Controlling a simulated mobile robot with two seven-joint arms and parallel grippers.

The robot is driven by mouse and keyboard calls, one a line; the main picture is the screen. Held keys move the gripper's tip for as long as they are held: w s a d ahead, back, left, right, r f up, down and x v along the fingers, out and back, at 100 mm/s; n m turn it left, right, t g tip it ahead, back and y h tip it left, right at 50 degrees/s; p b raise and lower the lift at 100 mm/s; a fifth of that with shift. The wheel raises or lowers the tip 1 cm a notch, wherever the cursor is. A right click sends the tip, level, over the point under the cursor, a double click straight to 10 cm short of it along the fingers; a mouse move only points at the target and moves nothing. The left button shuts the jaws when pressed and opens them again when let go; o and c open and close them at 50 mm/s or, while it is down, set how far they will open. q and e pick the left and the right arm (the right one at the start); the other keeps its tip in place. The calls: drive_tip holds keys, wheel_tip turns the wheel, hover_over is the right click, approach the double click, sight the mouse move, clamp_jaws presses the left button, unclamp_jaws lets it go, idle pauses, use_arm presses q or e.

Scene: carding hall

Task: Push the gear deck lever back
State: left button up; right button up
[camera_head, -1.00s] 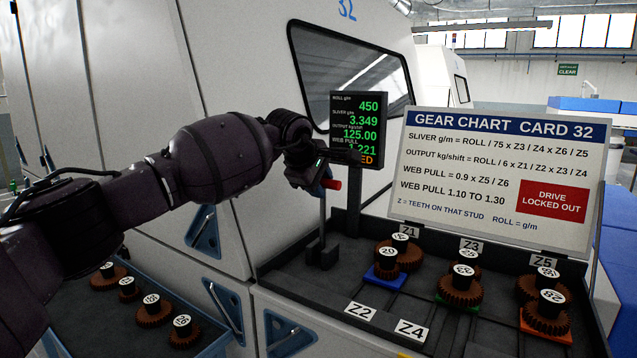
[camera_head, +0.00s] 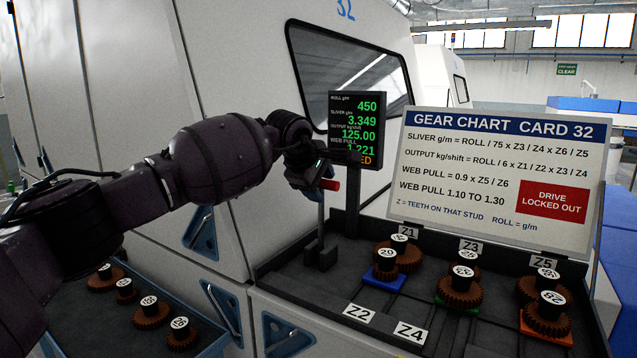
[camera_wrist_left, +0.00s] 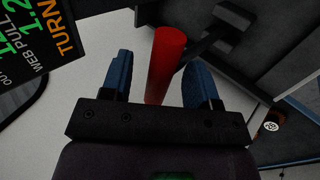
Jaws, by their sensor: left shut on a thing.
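The gear deck lever stands near upright at the left rear of the gear deck (camera_head: 405,325). Its grey shaft (camera_head: 321,220) rises from a dark block, and its red handle (camera_head: 331,185) sticks out to the right at the top. My left gripper (camera_head: 322,178) is shut on the red handle. In the left wrist view the red handle (camera_wrist_left: 166,62) lies between the two blue fingers of the left gripper (camera_wrist_left: 163,80). The fingers hide part of the handle in the head view. My right gripper is in neither view.
A display screen (camera_head: 357,130) stands close behind the gripper. The gear chart card (camera_head: 495,180) stands at the back right. Brown gears, one a gear marked 29 (camera_head: 387,272), sit on the deck. A lower tray (camera_head: 110,335) at left holds several more gears.

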use_arm(q)
drive_tip(key=shift+s+r, duration=0.1)
drive_tip(key=shift+r, duration=0.15)
drive_tip(key=b+v, duration=0.1)
drive_tip(key=v, duration=0.9)
drive_tip(key=shift+s+a, duration=0.1)
drive_tip(key=shift+a, duration=0.05)
